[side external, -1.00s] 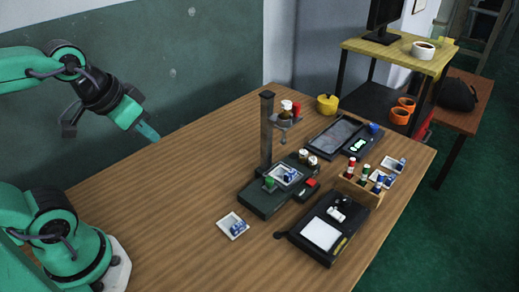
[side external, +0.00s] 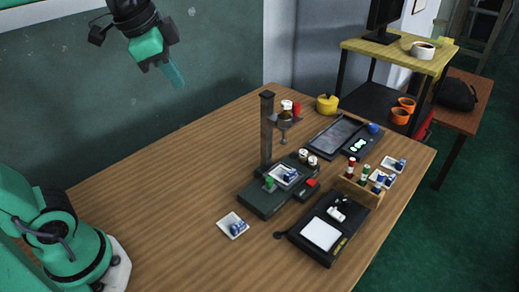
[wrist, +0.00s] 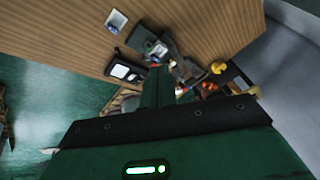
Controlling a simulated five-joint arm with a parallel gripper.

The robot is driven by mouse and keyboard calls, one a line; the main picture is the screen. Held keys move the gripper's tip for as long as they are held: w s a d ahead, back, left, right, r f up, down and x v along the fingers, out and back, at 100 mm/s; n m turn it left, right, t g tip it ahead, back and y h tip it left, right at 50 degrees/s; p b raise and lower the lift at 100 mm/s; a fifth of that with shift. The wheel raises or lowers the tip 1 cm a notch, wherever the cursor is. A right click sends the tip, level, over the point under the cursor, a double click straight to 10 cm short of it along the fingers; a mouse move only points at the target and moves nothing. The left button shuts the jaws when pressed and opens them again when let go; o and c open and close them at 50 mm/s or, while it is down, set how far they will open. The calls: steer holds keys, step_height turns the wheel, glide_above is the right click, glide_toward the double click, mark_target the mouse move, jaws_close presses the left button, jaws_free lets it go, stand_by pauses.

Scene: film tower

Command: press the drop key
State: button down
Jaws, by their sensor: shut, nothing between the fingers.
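The film tower (side external: 267,135) is a dark post on a dark green base (side external: 257,200) at the middle of the wooden table. The base carries a red key (side external: 311,183) at its right end and a green knob (side external: 269,183) at its left. No label is readable, so I cannot tell which is the drop key. A white tray with a blue-topped item (side external: 289,174) sits on the base. My gripper (side external: 179,82) is shut and empty, high above the table, left of the tower and well apart from it. In the wrist view its fingers (wrist: 160,72) point towards the tower.
A small white tray (side external: 233,216) lies in front of the base. A black case with a white pad (side external: 320,234), a rack of vials (side external: 360,186) and a dark tray device (side external: 342,134) stand to the right. The table's left half is clear.

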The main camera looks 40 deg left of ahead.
steer(key=w+d+r+m+g, duration=0.1)
steer(key=w+d+r+m, duration=0.15)
steer(key=w+m, duration=0.4)
steer(key=m+g, duration=0.3)
steer(key=m, duration=1.9)
glide_above(312, 182)
step_height(312, 182, down, 8)
step_height(312, 182, down, 12)
steer(key=shift+f, duration=0.25)
step_height(312, 182, down, 14)
steer(key=shift+r, duration=0.1)
